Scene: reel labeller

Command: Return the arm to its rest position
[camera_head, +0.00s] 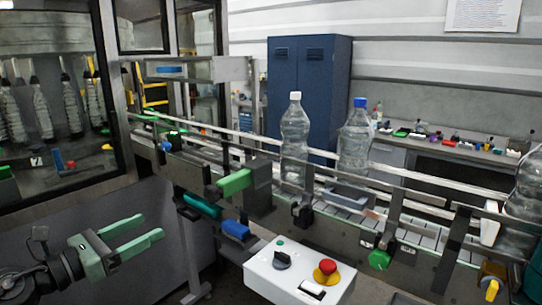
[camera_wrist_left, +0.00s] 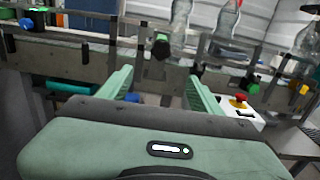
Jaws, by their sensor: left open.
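My left gripper (camera_head: 142,236) is at the lower left of the head view, with its two green fingers spread apart and nothing between them. It is in front of the conveyor and apart from it. In the left wrist view the same open fingers (camera_wrist_left: 158,92) point toward the conveyor's side, with only background between them. My right gripper does not show in either view.
The conveyor (camera_head: 420,238) crosses the view and carries a white-capped bottle (camera_head: 294,135) and a blue-capped bottle (camera_head: 355,140). A white control box (camera_head: 262,268) with a red button (camera_head: 327,268) sticks out in front. A glazed machine (camera_head: 60,110) stands at left.

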